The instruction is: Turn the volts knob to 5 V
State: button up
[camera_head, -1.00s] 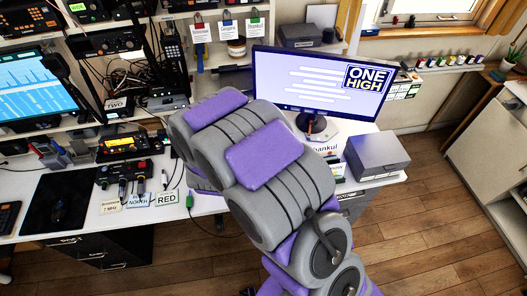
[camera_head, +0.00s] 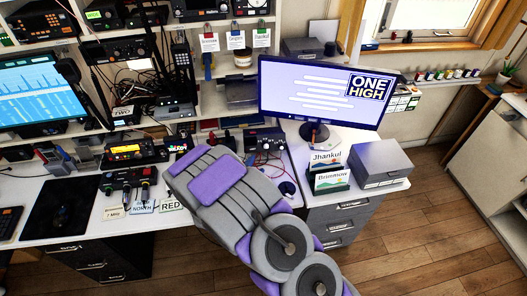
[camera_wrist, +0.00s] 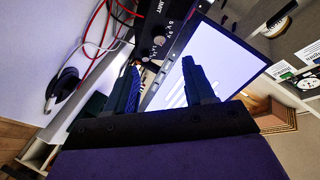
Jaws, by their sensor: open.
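A dark boxy unit with red leads (camera_head: 264,140) stands on the desk to the left of the monitor in the head view; its knob markings are too small to read there. In the wrist view a black panel (camera_wrist: 152,22) with white lettering and a small round knob (camera_wrist: 158,41) shows at the top, tilted. I cannot tell for sure that this is the volts knob or read its setting. My gripper (camera_wrist: 160,66) is open and empty, with the panel beyond its fingertips and apart from them. In the head view my arm hides the gripper.
The monitor (camera_head: 322,92) stands close to the right of the unit. Red and white cables (camera_wrist: 96,45) lie to the left in the wrist view. A name-card holder (camera_head: 329,180) and a grey box (camera_head: 380,162) sit at the desk's right end. A radio (camera_head: 136,152) stands at left.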

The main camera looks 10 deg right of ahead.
aim_at(266, 147)
jog(key=b+x, duration=0.2)
jog(key=x, duration=1)
jog(key=shift+w+d+b, duration=0.1)
jog(key=shift+d+b, duration=0.05)
jog(key=shift+b, duration=0.15)
jog(key=shift+c, duration=0.3)
grip_shut()
